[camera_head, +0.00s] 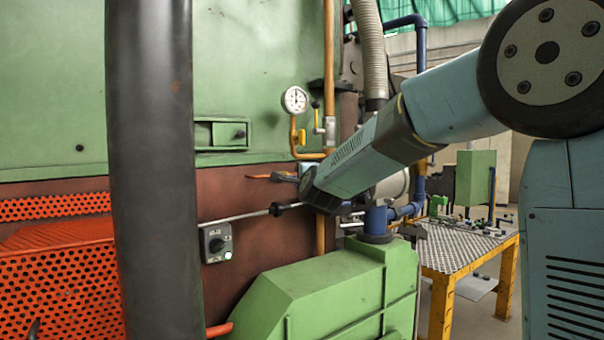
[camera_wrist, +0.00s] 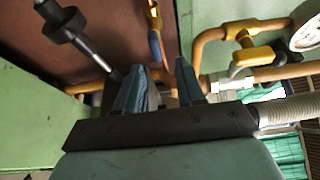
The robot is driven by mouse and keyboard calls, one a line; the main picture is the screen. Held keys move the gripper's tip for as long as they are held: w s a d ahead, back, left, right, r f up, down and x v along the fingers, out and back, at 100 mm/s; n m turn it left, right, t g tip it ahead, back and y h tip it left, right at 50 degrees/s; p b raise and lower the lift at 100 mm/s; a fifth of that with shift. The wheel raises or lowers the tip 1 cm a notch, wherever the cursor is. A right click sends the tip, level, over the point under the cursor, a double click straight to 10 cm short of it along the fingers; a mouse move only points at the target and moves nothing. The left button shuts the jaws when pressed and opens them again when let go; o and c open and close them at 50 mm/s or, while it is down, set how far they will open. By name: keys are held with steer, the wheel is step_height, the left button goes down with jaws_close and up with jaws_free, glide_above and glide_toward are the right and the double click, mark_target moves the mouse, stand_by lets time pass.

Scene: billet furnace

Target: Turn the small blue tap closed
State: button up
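A small blue handle (camera_wrist: 157,50) on an orange pipe, apparently the tap, shows in the wrist view just beyond the fingertips, near the gap between them. In the head view an orange part (camera_head: 261,176) sits on the brown wall just left of the wrist; the blue handle cannot be told clearly there. My gripper (camera_wrist: 163,78) is open, its two blue-grey fingers apart with nothing seen held between them. Whether a finger touches the handle cannot be told. In the head view my arm reaches in from the right, and its wrist hides much of the gripper.
A black-and-silver rod (camera_wrist: 72,34) lies close left of the fingers in the wrist view. A yellow valve (camera_wrist: 254,56) and a gauge (camera_head: 295,99) are nearby. A grey switch box (camera_head: 216,242) and a green housing (camera_head: 322,292) are below the wrist.

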steer(key=v, duration=0.6)
stand_by(0.3)
steer(key=s+d+f+n+g+h, duration=0.1)
steer(key=s+d+f+n+g, duration=0.3)
steer(key=s, duration=0.7)
steer(key=s+d+f+n+g+h, duration=0.1)
steer(key=s+d+f+n+g, duration=0.3)
steer(key=s+d, duration=0.5)
steer(key=s+d+f+n+g+h, duration=0.1)
steer(key=s+d+f+n+g, duration=0.3)
steer(key=s, duration=1)
steer(key=d+f+n, duration=0.3)
steer(key=f, duration=0.2)
steer(key=shift+d+n+h, duration=0.25)
steer(key=shift+n+h, duration=0.15)
steer(key=shift+w+d, duration=0.2)
steer(key=shift+w, duration=0.05)
